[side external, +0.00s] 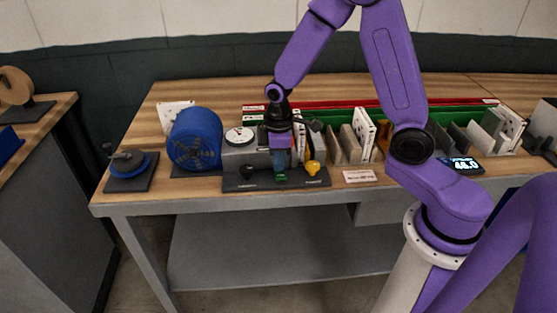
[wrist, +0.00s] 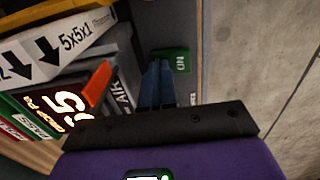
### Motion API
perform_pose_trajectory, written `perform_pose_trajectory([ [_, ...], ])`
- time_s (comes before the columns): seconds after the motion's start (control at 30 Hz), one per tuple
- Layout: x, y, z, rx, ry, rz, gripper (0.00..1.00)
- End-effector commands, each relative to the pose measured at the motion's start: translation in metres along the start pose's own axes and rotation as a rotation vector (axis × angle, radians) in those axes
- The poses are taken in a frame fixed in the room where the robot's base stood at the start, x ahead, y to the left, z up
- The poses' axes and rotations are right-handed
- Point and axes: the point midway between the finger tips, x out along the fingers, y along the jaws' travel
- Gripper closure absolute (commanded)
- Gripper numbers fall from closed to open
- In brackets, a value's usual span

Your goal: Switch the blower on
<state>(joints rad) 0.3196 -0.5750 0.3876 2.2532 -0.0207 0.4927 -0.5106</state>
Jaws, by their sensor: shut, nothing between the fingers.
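The blue blower (side external: 195,138), a round drum with a dark fan grille, stands at the left of the bench. A dark control strip (side external: 232,184) lies along the front edge, right of the blower. A green label (side external: 281,178) sits on it; in the wrist view this green label (wrist: 182,61) reads "ON". My gripper (side external: 280,168) points down over the strip, just behind the label. Its blue fingers (wrist: 157,75) are together and empty, beside the label. I cannot tell whether they touch the strip. No switch lever shows clearly; the fingers may hide it.
White filters (side external: 364,128) stand in rows at the right.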

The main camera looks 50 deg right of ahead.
Motion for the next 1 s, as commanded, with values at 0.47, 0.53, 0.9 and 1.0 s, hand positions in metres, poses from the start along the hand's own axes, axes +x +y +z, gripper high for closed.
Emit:
perform_pose_trajectory([
  [0.47, -0.004, -0.015, 0.000, -0.002, -0.003, -0.002, 1.00],
  [0.53, -0.004, -0.015, 0.000, -0.002, -0.003, -0.002, 1.00],
  [0.9, -0.019, -0.015, -0.001, -0.001, 0.001, 0.000, 1.00],
  [1.0, -0.035, -0.015, -0.001, -0.001, 0.004, 0.001, 1.00],
])
